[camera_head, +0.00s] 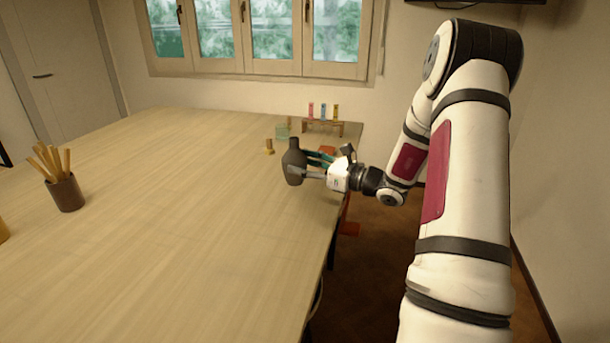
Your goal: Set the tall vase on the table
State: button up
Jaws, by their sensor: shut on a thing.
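The tall vase (293,164) is dark grey-brown with a rounded body and a narrow neck. It is upright over the right part of the wooden table (170,240), near its right edge. My gripper (306,163) reaches in from the right and is shut on the vase's body, with its fingers along the sides. The far finger is partly hidden by the vase. I cannot tell whether the vase's base touches the table or hangs just above it.
A brown cup of sticks (67,194) stands at the left. The middle of the table is clear.

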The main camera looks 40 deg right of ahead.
jog(key=shift+w+d, duration=0.2)
jog(key=shift+d, duration=0.1)
jog(key=shift+f, duration=1.75)
jog(key=shift+f, duration=0.1)
jog(key=o, duration=1)
jog(key=shift+f, duration=0.1)
